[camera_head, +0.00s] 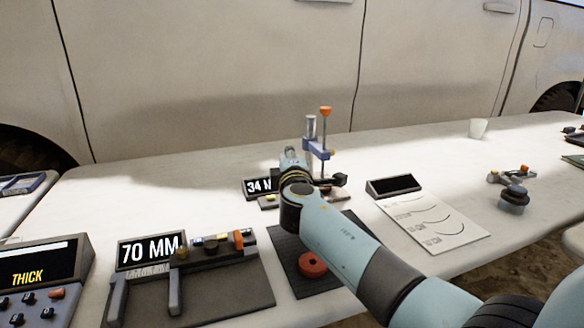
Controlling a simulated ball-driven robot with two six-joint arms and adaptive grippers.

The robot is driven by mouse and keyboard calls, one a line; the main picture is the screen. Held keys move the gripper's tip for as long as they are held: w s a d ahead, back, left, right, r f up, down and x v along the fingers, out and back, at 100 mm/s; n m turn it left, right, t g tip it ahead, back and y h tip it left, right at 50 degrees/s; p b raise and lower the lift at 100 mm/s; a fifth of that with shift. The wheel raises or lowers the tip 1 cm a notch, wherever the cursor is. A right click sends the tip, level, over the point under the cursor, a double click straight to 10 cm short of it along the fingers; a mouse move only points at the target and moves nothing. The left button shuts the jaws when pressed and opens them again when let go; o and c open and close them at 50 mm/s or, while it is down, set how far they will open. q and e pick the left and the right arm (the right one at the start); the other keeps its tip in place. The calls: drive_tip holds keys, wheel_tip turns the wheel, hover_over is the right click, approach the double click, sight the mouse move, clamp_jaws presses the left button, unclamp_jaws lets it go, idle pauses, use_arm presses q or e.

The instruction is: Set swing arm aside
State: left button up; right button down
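My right arm reaches in from the lower right to a small upright gauge stand (318,148) with a grey-blue body and an orange knob. My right gripper (332,183) is a small dark shape at the stand's foot, largely hidden by my own wrist. Whether it is open or shut, or touches anything, I cannot tell. No part can be surely recognised as the swing arm; it may be hidden behind my wrist. My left gripper is out of view.
A "70 MM" display (150,250) and caliper-like gauge (215,247) stand front left, beside a "THICK" panel (35,272). Right are a blank display (393,186), a paper sheet (440,222) and a white cup (478,128).

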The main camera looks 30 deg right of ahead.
sight(319, 151)
drive_tip(key=d, duration=0.4)
drive_tip(key=shift+w+d+p, duration=0.3)
drive_tip(key=shift+p, duration=0.1)
drive_tip(key=shift+s+d+n+y, duration=0.2)
drive_tip(key=shift+d+n+y, duration=0.1)
drive_tip(key=shift+y, duration=0.1)
